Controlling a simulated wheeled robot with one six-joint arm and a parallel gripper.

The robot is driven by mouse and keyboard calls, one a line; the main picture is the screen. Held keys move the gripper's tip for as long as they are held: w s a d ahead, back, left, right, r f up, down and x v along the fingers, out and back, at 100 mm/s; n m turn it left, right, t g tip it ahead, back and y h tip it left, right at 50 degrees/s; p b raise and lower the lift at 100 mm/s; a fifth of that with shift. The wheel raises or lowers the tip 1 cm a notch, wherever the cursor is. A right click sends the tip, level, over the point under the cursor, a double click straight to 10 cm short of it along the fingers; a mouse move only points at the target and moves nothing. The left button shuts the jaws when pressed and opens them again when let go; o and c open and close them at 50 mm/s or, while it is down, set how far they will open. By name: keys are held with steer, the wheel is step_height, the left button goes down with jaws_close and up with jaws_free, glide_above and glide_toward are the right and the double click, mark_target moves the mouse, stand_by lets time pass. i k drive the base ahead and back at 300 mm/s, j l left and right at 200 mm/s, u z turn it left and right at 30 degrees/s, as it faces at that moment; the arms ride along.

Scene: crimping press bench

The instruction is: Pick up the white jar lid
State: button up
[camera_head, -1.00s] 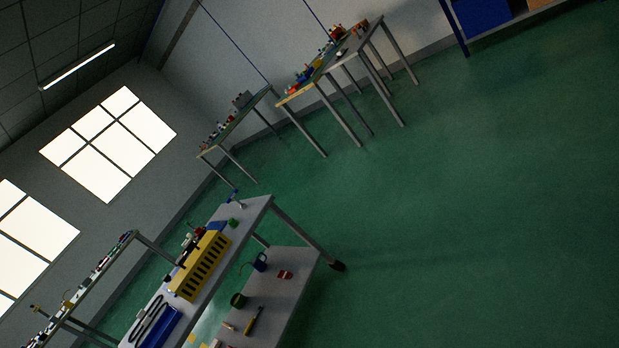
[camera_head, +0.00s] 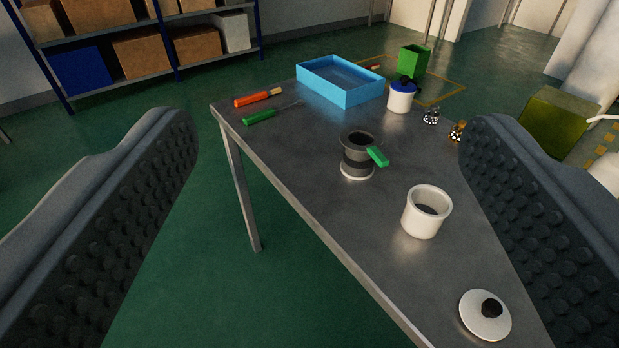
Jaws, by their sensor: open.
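The white jar lid (camera_head: 472,318) is a round disc with a black knob on top. It lies flat near the front edge of the grey metal table (camera_head: 310,178), at the lower right of the view. An open white jar (camera_head: 426,212) stands upright behind it, apart from the lid. My gripper (camera_head: 328,150) is open and empty. Its two dark studded fingers frame the view at left and right. The lid lies low, near the right finger in the picture, and nothing is between the fingertips.
Behind the jar stand a dark cylinder with a green block (camera_head: 378,156), a white jar with a blue top (camera_head: 401,98) and small metal parts (camera_head: 431,116). A blue tray (camera_head: 341,97) and two screwdrivers (camera_head: 259,117) lie at the far end. A green bin (camera_head: 413,61) stands beyond.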

mark_target(482, 312)
steer(key=z, duration=0.55)
steer(key=k+l+z, duration=0.2)
steer(key=k, duration=0.15)
